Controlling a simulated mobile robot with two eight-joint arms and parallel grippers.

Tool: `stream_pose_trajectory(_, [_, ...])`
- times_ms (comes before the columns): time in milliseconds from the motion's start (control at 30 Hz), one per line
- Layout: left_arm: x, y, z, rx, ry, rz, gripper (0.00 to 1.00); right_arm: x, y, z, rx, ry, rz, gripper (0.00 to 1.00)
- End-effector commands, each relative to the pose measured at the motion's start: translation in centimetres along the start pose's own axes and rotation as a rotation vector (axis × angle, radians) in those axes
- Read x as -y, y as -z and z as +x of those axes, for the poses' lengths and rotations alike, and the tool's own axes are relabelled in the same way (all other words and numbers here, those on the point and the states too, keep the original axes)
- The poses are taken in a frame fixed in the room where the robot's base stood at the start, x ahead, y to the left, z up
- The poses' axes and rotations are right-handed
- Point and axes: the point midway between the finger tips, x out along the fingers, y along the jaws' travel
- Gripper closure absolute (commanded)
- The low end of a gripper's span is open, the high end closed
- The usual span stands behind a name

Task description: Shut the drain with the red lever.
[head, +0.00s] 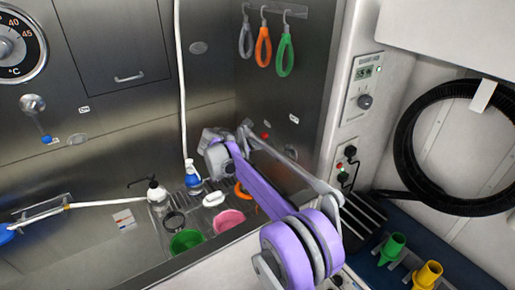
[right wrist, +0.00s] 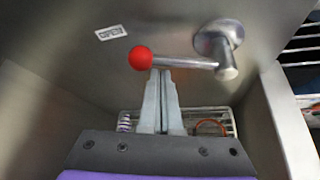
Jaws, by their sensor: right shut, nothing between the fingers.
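The red lever is a metal bar with a red ball (right wrist: 141,58) at its left end, in the right wrist view. Its bar (right wrist: 185,63) lies about level and runs right to a round metal mount (right wrist: 220,38) on the steel wall. My right gripper (right wrist: 161,75) is shut and empty, its fingertips just below the bar, close to the ball; I cannot tell whether they touch. In the head view the red ball (head: 265,136) shows small beside my right wrist, and the rest of the lever is hard to make out. The drain itself is not clearly seen. My left gripper is not in view.
Several coloured loops, one orange (head: 263,47), hang above. A white label (right wrist: 111,33) is near the lever.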

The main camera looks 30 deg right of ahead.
Motion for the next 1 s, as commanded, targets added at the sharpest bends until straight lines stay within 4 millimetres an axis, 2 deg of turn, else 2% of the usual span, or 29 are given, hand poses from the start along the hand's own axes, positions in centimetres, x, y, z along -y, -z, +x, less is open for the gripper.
stream_pose_trajectory(1000, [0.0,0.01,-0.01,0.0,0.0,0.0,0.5,0.01,-0.78,-0.45,0.0,-0.054,0.09,1.0])
